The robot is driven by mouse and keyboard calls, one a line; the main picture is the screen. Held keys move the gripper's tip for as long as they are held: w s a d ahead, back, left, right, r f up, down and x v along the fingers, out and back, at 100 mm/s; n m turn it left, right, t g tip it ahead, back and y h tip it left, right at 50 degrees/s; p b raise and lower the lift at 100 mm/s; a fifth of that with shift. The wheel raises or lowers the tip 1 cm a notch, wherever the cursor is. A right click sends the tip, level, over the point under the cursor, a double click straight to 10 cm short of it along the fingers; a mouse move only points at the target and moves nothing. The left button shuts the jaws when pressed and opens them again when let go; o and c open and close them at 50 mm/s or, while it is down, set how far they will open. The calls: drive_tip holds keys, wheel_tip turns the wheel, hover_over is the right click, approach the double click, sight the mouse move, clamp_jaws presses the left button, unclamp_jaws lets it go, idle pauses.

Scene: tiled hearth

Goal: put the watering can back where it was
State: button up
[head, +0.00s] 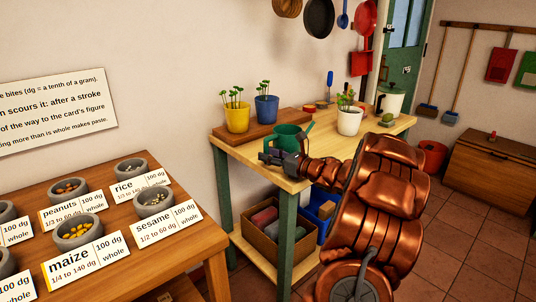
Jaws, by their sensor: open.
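A dark green watering can (285,134) stands on the wooden top of the potting table (245,152), near its left part. A thin green part of it angles up to the right. My gripper (266,157) is in front of the can, low at the table's front-left edge. It is open and seems to hold nothing. My gripper and wrist cover the can's lower part, so I cannot tell whether they touch it.
Behind the can, a board holds a yellow pot (237,119) and a blue pot (266,109) with seedlings. A white pot (349,121) and a cream pot with a lid (391,101) stand to the right. A crate (270,236) sits below. Stone bowls and cards fill the left table (190,245).

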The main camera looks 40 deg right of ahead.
drive_tip(key=s, duration=0.3)
drive_tip(key=s+d, duration=0.1)
drive_tip(key=s, duration=0.3)
drive_tip(key=s+d+b, duration=0.1)
drive_tip(key=s, duration=0.3)
idle(0.5)
